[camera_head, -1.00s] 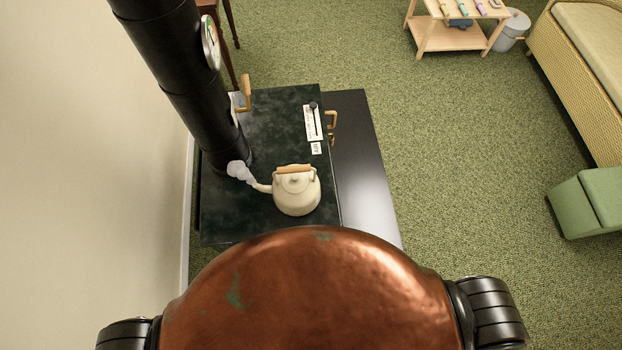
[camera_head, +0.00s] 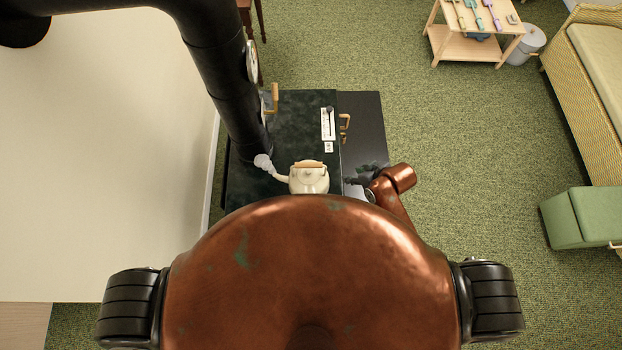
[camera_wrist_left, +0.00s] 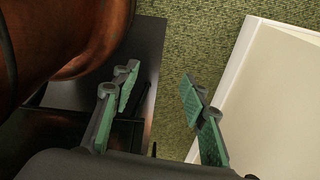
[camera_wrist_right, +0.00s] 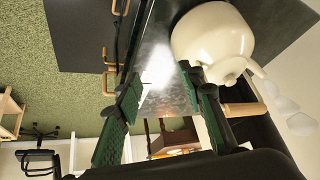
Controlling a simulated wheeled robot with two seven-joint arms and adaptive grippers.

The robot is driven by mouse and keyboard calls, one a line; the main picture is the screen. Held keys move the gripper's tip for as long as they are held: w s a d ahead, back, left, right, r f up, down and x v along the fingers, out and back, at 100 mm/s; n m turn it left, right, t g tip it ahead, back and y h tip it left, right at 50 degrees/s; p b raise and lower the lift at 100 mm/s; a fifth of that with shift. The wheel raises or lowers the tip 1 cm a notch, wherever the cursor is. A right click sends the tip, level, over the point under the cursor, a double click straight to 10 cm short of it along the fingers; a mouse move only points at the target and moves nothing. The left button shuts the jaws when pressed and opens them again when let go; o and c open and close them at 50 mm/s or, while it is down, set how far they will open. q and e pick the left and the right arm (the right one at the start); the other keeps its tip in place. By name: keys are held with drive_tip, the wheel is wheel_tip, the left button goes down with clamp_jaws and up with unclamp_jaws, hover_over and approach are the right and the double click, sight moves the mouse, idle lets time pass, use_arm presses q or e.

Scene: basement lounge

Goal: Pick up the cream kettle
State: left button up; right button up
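The cream kettle (camera_head: 310,181) stands upright on the dark green stove top, with a wooden handle across its top and white steam at its spout, on the left. My copper body hides part of the stove in front of it. My right gripper (camera_head: 360,179) is just right of the kettle in the head view, apart from it. In the right wrist view the fingers (camera_wrist_right: 156,80) are spread and empty, and the kettle (camera_wrist_right: 213,38) is at the upper right, beyond one finger. My left gripper (camera_wrist_left: 158,78) shows only in its wrist view, open and empty.
The black stove pipe (camera_head: 222,75) rises at the left of the stove (camera_head: 290,125), near the pale wall. A dark plate (camera_head: 365,125) lies right of the stove top. A green seat (camera_head: 580,217), wicker sofa and wooden shelf stand farther right. Green carpet between is clear.

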sight(310, 164)
drive_tip(key=a+r+n+g, duration=0.1)
drive_tip(key=a+r+n, duration=0.2)
drive_tip(key=a, duration=0.2)
drive_tip(key=w+a+r+n+g+y, duration=0.1)
drive_tip(key=a+r+n, duration=0.2)
drive_tip(key=a, duration=0.2)
drive_tip(key=w+a+r+n+g+y+p, duration=0.1)
drive_tip(key=a+r+n, duration=0.2)
drive_tip(key=a, duration=0.2)
drive_tip(key=shift+w+a, duration=0.2)
drive_tip(key=shift+n+g, duration=0.4)
drive_tip(key=shift+n, duration=0.1)
drive_tip(key=shift+d+n+g+h, duration=0.15)
drive_tip(key=shift+n+g+h, duration=0.15)
drive_tip(key=shift+n, duration=0.1)
drive_tip(key=shift+w+d+r+n+h+p, duration=0.15)
drive_tip(key=shift+d+n+h+p, duration=0.2)
drive_tip(key=shift+d, duration=0.25)
drive_tip(key=shift+d+g, duration=0.15)
drive_tip(key=shift+g, duration=0.15)
drive_tip(key=shift+f, duration=0.4)
drive_tip(key=shift+p+x, duration=0.45)
drive_tip(key=shift+x, duration=3.1)
use_arm(q)
drive_tip(key=r, duration=0.1)
drive_tip(key=s+r, duration=0.1)
drive_tip(key=r, duration=0.1)
use_arm(e)
drive_tip(key=shift+w+d, duration=0.1)
drive_tip(key=shift+w, duration=0.05)
